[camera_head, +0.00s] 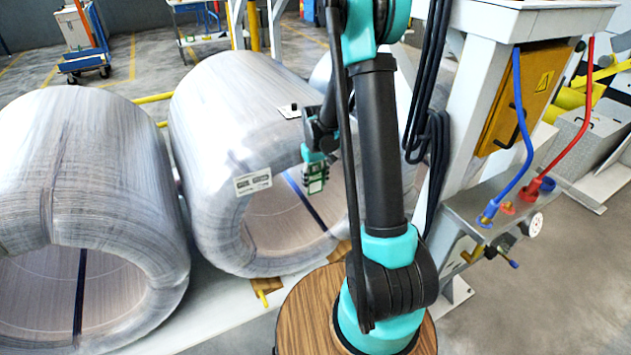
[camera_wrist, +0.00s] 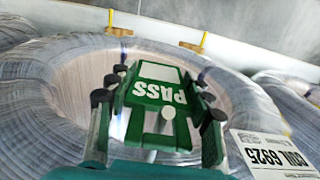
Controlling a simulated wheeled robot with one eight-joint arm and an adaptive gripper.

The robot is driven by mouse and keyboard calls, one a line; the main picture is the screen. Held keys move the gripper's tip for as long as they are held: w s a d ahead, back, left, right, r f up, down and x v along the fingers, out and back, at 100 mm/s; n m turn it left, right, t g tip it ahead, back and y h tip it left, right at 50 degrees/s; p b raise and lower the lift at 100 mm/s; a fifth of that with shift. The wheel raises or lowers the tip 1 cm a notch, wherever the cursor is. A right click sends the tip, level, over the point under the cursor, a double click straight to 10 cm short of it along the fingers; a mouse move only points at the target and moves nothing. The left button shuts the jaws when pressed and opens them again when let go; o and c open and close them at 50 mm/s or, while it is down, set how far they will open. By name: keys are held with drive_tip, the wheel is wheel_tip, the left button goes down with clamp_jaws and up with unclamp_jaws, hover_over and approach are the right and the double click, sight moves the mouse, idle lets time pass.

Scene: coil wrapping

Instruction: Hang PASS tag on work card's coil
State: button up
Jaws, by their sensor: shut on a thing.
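A green tag with white "PASS" lettering (camera_wrist: 160,98) is between the fingers of my gripper (camera_wrist: 158,112), which is shut on it. In the head view my gripper (camera_head: 315,172) holds the tag in front of the open end of the middle coil (camera_head: 215,110), near the top of its bore. A white label reading "COIL 6925" (camera_wrist: 272,155) is on that coil's face, beside the gripper in the wrist view; it also shows in the head view (camera_head: 253,181). I cannot tell whether the tag touches the coil. The work card is not identifiable.
Another wire coil (camera_head: 85,175) lies at the left, and part of a further coil shows behind my arm. A round wooden surface (camera_head: 310,310) is in front. A white frame with blue and red hoses (camera_head: 525,120) stands at the right.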

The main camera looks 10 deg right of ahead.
drive_tip(key=o, duration=1.1)
drive_tip(key=shift+o, duration=0.2)
drive_tip(key=shift+r, duration=0.1)
wheel_tip(320, 180, up, 11)
drive_tip(key=shift+r, duration=0.35)
drive_tip(key=shift+s+d+r, duration=0.1)
drive_tip(key=shift+s, duration=0.2)
drive_tip(key=s+d+f+m+t, duration=0.1)
drive_tip(key=s+d+t, duration=0.1)
drive_tip(key=s, duration=0.9)
drive_tip(key=s+d+f+m+t, duration=0.2)
drive_tip(key=s, duration=1)
drive_tip(key=shift+d+f+m, duration=0.15)
drive_tip(key=shift+f+m, duration=0.05)
drive_tip(key=shift+m, duration=0.1)
drive_tip(key=shift+w, duration=0.1)
